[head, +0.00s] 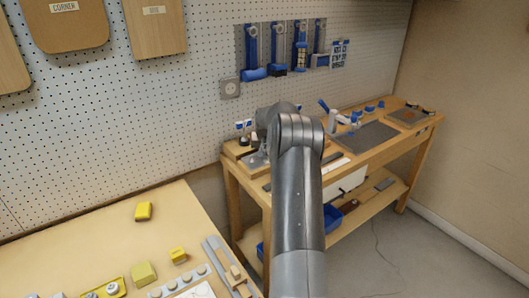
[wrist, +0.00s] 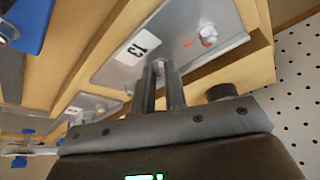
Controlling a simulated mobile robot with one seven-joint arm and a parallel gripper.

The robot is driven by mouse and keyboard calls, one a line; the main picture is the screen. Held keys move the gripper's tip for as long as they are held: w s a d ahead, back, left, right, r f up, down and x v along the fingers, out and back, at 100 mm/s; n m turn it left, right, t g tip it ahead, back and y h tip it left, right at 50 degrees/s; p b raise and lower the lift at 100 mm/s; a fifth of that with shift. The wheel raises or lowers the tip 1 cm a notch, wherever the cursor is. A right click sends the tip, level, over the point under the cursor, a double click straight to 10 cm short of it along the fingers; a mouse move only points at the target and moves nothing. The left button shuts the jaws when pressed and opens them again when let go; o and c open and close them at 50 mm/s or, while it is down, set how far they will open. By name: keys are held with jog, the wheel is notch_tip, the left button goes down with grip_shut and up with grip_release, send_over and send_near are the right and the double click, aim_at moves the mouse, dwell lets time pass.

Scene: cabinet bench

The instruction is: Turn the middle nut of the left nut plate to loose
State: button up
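In the wrist view a grey metal nut plate (wrist: 118,66) with a white label reading 13 is fixed to a wooden block. A small nut (wrist: 158,65) shows at my fingertips, and another nut (wrist: 207,33) sits further right beside a short red mark. My gripper (wrist: 162,78) has its two fingers close together, one on either side of the first nut, apparently shut on it. The fingers hide part of that nut. In the head view my arm hides the gripper and most of the plate area at the near left end of the far bench (head: 228,168).
A second grey plate (wrist: 90,106) lies at lower left in the wrist view, with blue parts nearby. A dark round knob (wrist: 221,91) is close beside my fingers. Blue-handled tools (head: 251,50) hang on the pegboard. A pale table (head: 100,230) holds yellow blocks.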

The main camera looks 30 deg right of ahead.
grip_shut()
jog(key=shift+n, duration=0.3)
jog(key=n, duration=0.1)
jog(key=n+y, duration=0.1)
jog(key=shift+s+d+n, duration=0.1)
jog(key=shift+d+n, duration=0.15)
jog(key=shift+n, duration=0.05)
jog(key=n+y, duration=0.1)
jog(key=n, duration=0.1)
jog(key=n+y, duration=0.1)
jog(key=n, duration=0.1)
jog(key=shift+d+n+t, duration=0.2)
jog(key=shift+n+t, duration=0.1)
jog(key=shift+t, duration=0.1)
jog(key=n, duration=0.1)
jog(key=n+y, duration=0.1)
jog(key=n, duration=0.1)
jog(key=shift+d+n+g, duration=0.2)
jog(key=shift+n+g, duration=0.1)
jog(key=n, duration=0.1)
jog(key=n+y, duration=0.1)
jog(key=n+g, duration=0.1)
jog(key=n, duration=0.1)
jog(key=shift+w+d, duration=0.15)
jog(key=shift+w, duration=0.1)
jog(key=shift+n+y, duration=0.3)
